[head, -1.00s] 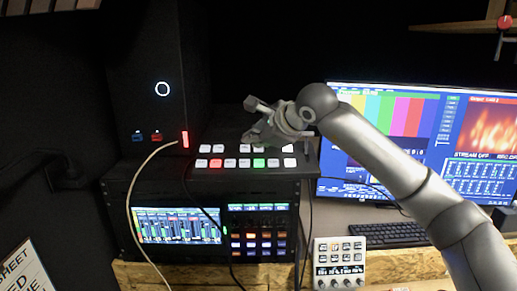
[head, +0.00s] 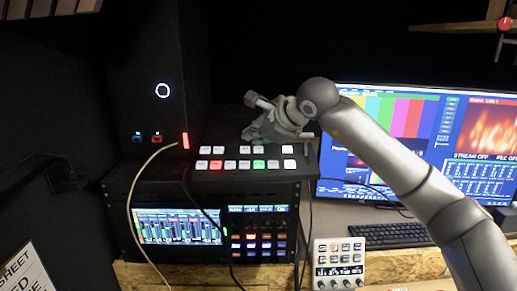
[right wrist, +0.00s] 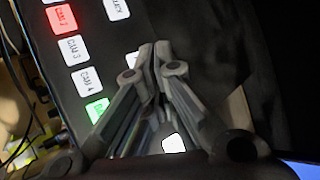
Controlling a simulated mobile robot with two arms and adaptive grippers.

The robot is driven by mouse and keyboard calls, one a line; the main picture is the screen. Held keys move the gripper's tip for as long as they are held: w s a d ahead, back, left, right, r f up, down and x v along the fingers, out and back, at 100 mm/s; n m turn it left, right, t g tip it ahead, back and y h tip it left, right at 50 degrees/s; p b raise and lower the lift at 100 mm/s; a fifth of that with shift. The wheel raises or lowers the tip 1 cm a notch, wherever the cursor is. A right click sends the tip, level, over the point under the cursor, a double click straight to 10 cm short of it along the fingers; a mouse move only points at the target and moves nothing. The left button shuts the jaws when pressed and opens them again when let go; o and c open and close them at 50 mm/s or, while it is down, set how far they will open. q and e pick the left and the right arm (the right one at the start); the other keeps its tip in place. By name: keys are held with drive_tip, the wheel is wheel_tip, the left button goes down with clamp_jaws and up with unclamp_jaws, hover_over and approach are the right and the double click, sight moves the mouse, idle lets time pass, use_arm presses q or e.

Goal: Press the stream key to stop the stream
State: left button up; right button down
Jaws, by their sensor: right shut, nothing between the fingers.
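The black key panel (head: 308,172) sits on top of the equipment rack in the head view, with two rows of lit keys. In the lower row a red key (head: 216,165) and a green key (head: 259,165) stand among white ones. No stream label is readable. My right gripper (head: 250,134) is shut and empty, just above and behind the upper row. In the right wrist view its closed fingertips (right wrist: 153,50) partly cover a white key (right wrist: 131,58); contact cannot be told. The monitor (head: 450,122) reads "STREAM OFF". My left gripper is out of view.
A pale cable (head: 131,215) and black cables hang in front of the rack (head: 119,215). A small control pad (head: 339,262) and a keyboard (head: 385,236) lie to the right. A dark tower (head: 160,60) stands behind at left.

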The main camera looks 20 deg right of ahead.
drive_tip(key=shift+r, duration=0.1)
drive_tip(key=r+p, duration=0.1)
drive_tip(key=r, duration=0.1)
drive_tip(key=s+r+p, duration=0.1)
drive_tip(key=r, duration=0.1)
drive_tip(key=shift+s+a+r+p, duration=0.1)
drive_tip(key=shift+a+r+p, duration=0.1)
drive_tip(key=shift+r+p, duration=0.15)
drive_tip(key=shift+f, duration=0.1)
idle(0.3)
